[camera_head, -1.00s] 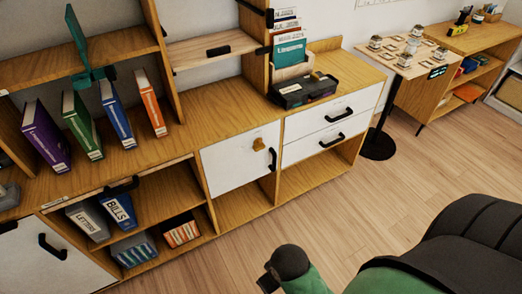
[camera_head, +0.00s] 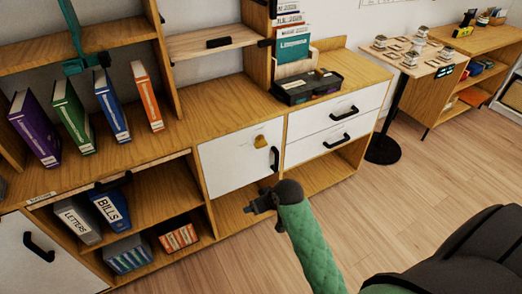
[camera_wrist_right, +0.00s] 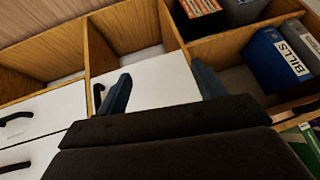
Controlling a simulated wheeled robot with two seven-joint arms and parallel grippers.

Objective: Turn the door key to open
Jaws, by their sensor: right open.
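A brass-coloured key (camera_head: 260,141) sits near the upper right of the small white cabinet door (camera_head: 228,164). The door is shut and has a black vertical handle (camera_head: 274,159) below and right of the key. My right gripper (camera_head: 252,204) is in front of and below the door in the head view, apart from the key. In the right wrist view its two blue-grey fingers (camera_wrist_right: 162,88) are spread and empty, with the white door (camera_wrist_right: 155,80) beyond them. The key does not show in that view. My left gripper is not in view.
White drawers (camera_head: 330,128) with black handles are right of the door. A black tray (camera_head: 307,87) stands on the cabinet top. A round-based stand (camera_head: 384,148) is at right. The wooden floor before the cabinet is clear.

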